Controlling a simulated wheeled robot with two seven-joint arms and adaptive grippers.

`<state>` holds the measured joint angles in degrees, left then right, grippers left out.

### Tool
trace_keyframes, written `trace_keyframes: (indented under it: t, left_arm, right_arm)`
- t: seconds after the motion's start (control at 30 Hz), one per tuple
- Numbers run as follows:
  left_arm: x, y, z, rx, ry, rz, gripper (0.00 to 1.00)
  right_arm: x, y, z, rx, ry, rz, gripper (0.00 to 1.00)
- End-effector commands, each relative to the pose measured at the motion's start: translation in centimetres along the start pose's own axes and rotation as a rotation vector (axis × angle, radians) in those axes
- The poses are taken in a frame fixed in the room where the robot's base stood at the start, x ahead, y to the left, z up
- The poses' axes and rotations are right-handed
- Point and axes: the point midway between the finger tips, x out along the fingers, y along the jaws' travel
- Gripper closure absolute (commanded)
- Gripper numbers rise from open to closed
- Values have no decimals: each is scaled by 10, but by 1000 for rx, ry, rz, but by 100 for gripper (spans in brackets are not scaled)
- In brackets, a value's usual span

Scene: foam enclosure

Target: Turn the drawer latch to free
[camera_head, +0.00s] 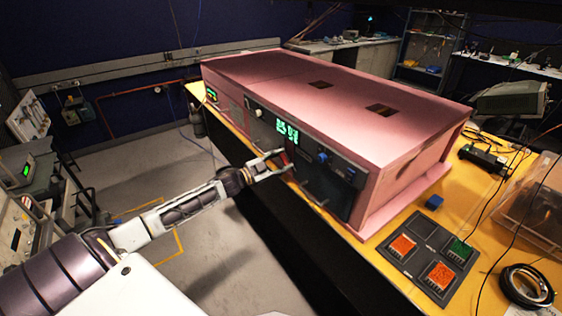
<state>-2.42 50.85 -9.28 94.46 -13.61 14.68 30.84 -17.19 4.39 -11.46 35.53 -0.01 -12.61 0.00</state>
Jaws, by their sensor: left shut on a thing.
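The pink foam enclosure (300,85) stands on the yellow table. Its dark front panel (335,188) faces my left arm. My left gripper (280,162) is at this panel, shut on a small red part, which appears to be the drawer latch (285,157). The fingers partly hide the latch, so I cannot tell its exact turn. A curved handle (312,193) is just right of and below the gripper. My right gripper is not in view.
A green lit display (287,131) and a blue knob (322,156) are near the gripper on the front. A dark tray with red and green blocks (430,258), a small blue block (434,202) and a cable coil (526,287) are on the table (385,250) at right.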

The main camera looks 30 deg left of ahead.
Motion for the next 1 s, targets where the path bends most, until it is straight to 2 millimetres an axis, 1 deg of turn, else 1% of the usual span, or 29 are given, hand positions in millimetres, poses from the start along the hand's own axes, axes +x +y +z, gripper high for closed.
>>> trace_keyframes:
  t: [0.37, 0.7, 1.0]
  left_arm:
    - [1, 0, -1, 356, 3, -1, 74]
    - [1, 1, 0, 678, 3, -2, 74]
    - [0, 1, 0, 911, 3, -2, 74]
  right_arm:
    - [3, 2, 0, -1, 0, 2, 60]
    - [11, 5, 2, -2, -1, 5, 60]
    - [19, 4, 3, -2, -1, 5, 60]
